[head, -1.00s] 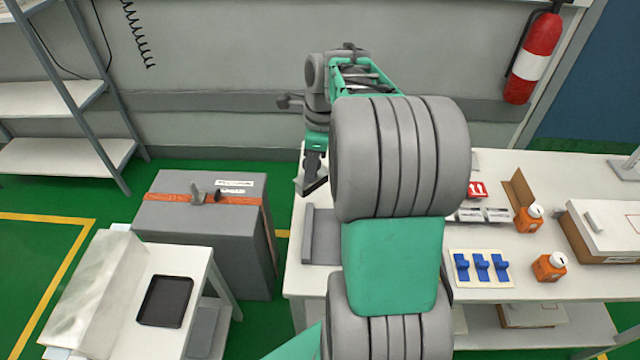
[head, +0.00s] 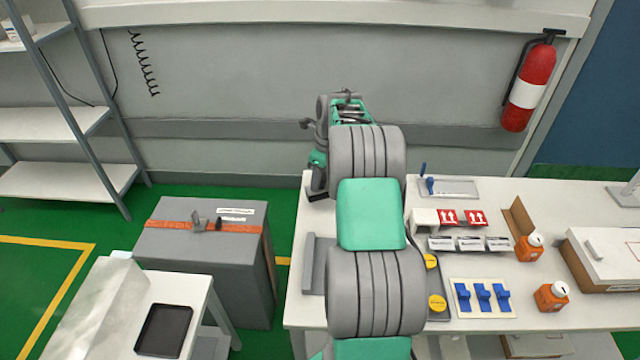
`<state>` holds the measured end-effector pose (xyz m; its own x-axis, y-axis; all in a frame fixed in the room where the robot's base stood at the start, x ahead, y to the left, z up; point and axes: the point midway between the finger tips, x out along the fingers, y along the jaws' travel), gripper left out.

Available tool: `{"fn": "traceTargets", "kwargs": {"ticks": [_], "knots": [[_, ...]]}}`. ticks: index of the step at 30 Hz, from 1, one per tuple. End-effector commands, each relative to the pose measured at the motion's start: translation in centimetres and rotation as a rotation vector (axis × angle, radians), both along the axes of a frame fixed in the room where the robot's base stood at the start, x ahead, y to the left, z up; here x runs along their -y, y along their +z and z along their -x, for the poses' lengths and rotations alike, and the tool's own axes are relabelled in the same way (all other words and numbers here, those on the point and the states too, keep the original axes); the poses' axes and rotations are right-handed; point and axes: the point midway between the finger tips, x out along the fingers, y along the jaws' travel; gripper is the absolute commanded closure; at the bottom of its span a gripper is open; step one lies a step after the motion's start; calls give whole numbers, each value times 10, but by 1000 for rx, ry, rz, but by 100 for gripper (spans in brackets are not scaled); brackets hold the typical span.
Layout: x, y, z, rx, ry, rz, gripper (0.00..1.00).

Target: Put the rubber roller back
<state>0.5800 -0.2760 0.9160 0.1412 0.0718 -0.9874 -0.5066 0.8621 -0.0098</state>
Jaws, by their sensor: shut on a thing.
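My gripper (head: 318,190) is partly in view at the back left corner of the white worktable (head: 300,285), beyond my arm. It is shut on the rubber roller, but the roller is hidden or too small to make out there. A shallow grey tray (head: 462,188) lies at the back of the table, right of my arm. A small blue item (head: 430,185) stands at its left end; I cannot tell what it is. My arm hides the middle left of the table.
A grey strapped case (head: 205,250) stands to the left.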

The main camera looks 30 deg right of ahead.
Motion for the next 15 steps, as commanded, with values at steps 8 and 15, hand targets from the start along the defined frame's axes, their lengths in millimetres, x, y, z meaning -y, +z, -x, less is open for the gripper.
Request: {"fn": "traceTargets", "kwargs": {"ticks": [8, 15], "knots": [[0, -27, 1, 0, 1, 0, 97], [-1, -31, 2, -2, 0, -1, 58]]}}
